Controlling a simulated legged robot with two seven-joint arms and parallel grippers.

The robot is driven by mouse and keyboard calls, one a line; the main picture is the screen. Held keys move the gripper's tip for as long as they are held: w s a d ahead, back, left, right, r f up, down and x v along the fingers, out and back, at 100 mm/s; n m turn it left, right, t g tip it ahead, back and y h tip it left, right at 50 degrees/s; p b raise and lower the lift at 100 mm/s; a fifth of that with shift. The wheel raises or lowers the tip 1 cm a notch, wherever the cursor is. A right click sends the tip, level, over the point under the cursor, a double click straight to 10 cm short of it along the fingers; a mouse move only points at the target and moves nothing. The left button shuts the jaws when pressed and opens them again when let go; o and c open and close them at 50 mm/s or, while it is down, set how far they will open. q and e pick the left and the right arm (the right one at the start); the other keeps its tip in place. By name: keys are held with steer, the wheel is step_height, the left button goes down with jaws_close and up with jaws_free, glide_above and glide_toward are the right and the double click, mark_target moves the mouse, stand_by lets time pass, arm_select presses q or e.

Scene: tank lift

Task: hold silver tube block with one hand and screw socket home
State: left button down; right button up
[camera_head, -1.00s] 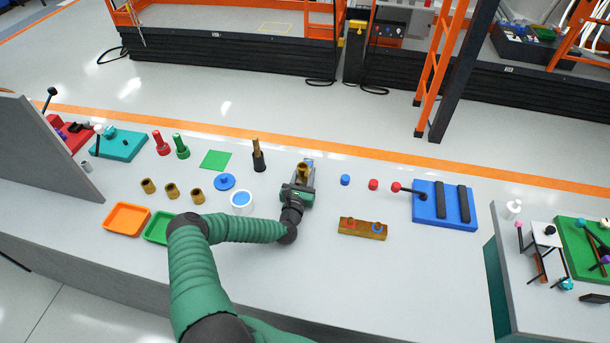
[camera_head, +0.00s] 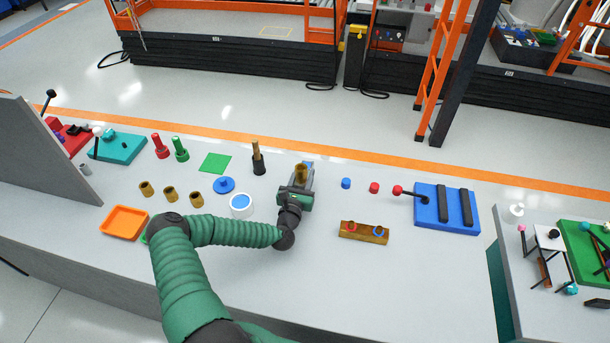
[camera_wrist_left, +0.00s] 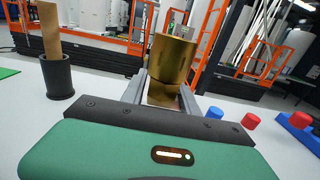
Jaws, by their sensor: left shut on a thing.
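My left gripper (camera_head: 301,183) is over the middle of the bench, shut on a brass socket (camera_head: 301,170). In the left wrist view the socket (camera_wrist_left: 172,62) stands upright between the two grey fingers, its wide upper part above them. Its lower end is hidden by the gripper. A grey piece with a blue patch (camera_head: 309,164) shows just behind the socket. I cannot tell whether it is the silver tube block, or whether the socket touches it. My right gripper is not in view.
Several brass cylinders (camera_head: 170,194), a white round pot with a blue top (camera_head: 240,206) and an orange tray (camera_head: 124,223) are to the left. A black holder with a brass rod (camera_head: 258,163) is near. A wooden block (camera_head: 364,233) and a blue board (camera_head: 430,211) are right.

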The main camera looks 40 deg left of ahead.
arm_select(q)
steer(key=r+b+v, duration=0.1)
steer(key=b+v, duration=0.1)
steer(key=v, duration=1.1)
steer(key=shift+r, duration=0.25)
steer(key=shift+s+d, duration=0.1)
steer(key=shift+d, duration=0.05)
steer(key=c, duration=1.4)
jaws_free()
steer(key=shift+c, duration=0.2)
jaws_close()
steer(key=w+d+r+m+h, duration=0.1)
steer(key=d+m+h, duration=0.1)
steer(key=d, duration=0.5)
steer(key=w+d+r+m+t+h, duration=0.1)
steer(key=w+d+r+h, duration=0.1)
steer(key=d, duration=0.6)
steer(key=w+d+r+m+t+h, duration=0.1)
steer(key=d+h, duration=0.3)
steer(key=d, duration=0.4)
steer(key=shift+w+r+m, duration=0.3)
steer(key=shift+r+m, duration=0.1)
steer(key=shift+m, duration=0.4)
